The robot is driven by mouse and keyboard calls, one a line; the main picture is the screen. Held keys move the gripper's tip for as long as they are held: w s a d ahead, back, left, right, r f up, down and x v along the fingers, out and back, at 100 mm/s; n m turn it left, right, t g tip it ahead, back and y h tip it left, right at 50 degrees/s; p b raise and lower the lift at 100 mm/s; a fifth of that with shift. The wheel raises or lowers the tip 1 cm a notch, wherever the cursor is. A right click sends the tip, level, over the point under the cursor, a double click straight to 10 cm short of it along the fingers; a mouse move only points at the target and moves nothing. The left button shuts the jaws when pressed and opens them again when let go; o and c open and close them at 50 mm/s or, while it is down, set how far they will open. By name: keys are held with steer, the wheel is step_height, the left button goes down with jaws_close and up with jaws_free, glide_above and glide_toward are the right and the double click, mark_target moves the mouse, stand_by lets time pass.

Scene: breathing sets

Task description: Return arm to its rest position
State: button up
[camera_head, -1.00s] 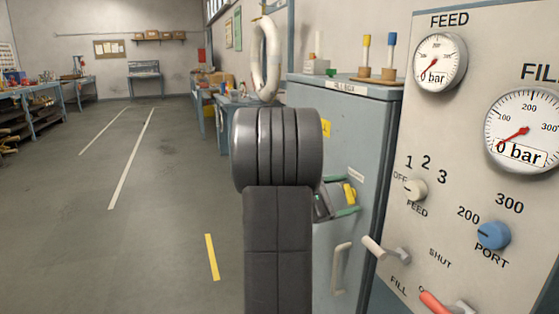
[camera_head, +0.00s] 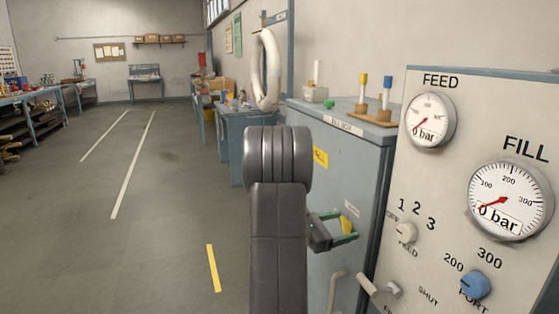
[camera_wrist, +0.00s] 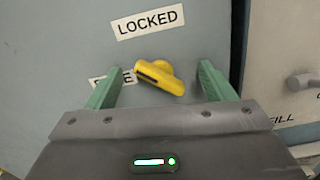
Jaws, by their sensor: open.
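My gripper (camera_head: 346,225) is open, at the front of the blue-grey cabinet (camera_head: 352,165) right of centre in the head view. In the wrist view its two green fingers (camera_wrist: 158,73) stand apart, one on each side of a yellow turn handle (camera_wrist: 160,78). No contact between fingers and handle shows. The handle sits tilted below a "LOCKED" label (camera_wrist: 148,22). A second label (camera_wrist: 98,82) at the left is partly hidden by a finger. My dark arm rises in the middle of the head view and hides part of the cabinet.
A gauge panel (camera_head: 425,185) with knobs and levers stands close at the right; both gauges read 0 bar. A white hose loop (camera_head: 257,70) hangs on the wall behind my arm. Small items stand on the cabinet top. The floor (camera_head: 130,240) at the left is open; workbenches line the far left.

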steer(key=shift+r+n+p, duration=0.25)
steer(key=shift+n+p, duration=0.55)
steer(key=shift+p, duration=0.45)
steer(key=v, duration=0.3)
steer(key=b+v, duration=0.1)
steer(key=v, duration=0.1)
steer(key=shift+w+f, duration=0.1)
steer(key=shift+f, duration=0.2)
steer(key=shift+v, duration=0.9)
steer(key=shift+r, duration=0.15)
